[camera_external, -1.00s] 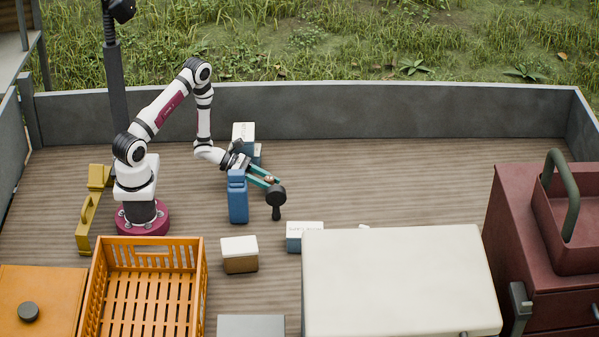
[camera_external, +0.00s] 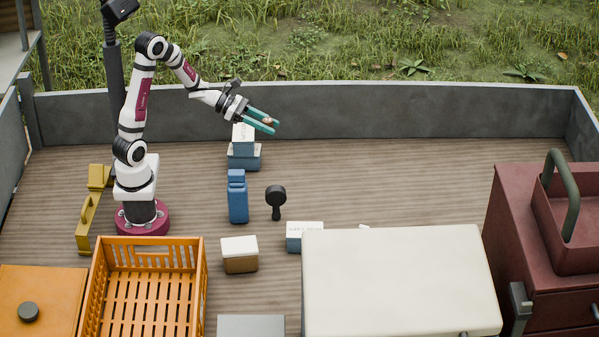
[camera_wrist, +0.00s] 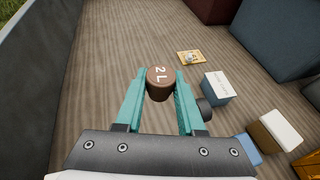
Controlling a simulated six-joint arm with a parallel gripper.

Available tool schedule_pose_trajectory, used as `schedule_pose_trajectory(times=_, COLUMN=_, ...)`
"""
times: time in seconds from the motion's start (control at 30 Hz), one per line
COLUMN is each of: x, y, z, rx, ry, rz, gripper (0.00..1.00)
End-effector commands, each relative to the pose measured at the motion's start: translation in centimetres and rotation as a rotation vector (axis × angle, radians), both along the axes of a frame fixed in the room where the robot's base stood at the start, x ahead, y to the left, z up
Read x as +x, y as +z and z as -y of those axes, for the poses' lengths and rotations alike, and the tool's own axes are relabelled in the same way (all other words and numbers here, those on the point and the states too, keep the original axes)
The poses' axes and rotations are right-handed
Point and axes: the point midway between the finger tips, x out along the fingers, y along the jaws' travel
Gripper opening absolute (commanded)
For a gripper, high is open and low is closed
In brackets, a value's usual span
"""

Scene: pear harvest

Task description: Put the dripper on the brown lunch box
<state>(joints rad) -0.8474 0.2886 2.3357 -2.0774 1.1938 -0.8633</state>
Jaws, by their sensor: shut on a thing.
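My gripper (camera_external: 264,121) has teal fingers and is raised above the deck near the back wall. It is shut on the dripper, a small brown round piece marked "2 L" (camera_wrist: 160,82), held between the fingertips in the wrist view. In the external view only a small bit of it shows between the fingers. The brown lunch box (camera_external: 240,262), brown with a white lid, stands on the deck in front of the blue jug, right of the orange crate. It also shows in the wrist view (camera_wrist: 275,130) at lower right, apart from my gripper. Its lid looks bare.
A blue jug (camera_external: 238,198), a black round-headed tool (camera_external: 276,200) and a blue box with a white lid (camera_external: 304,238) stand nearby. Stacked blue boxes (camera_external: 244,155) are below my gripper. An orange crate (camera_external: 200,290) and a white-lidded cooler (camera_external: 400,280) flank the front.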

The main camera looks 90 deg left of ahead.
Motion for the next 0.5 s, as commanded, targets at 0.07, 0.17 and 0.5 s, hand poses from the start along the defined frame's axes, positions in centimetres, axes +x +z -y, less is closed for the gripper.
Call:
schedule_pose_trajectory(times=0.07, x=0.0, y=1.5, z=0.0, rx=0.005, ry=0.0, rz=0.003, gripper=0.0)
schedule_pose_trajectory(times=0.17, x=0.3, y=1.9, z=1.3, rx=0.0, ry=-0.037, rz=-0.001, gripper=0.0)
schedule_pose_trajectory(times=0.5, x=1.0, y=1.9, z=10.0, rx=0.004, ry=-0.306, rz=0.004, gripper=0.0)
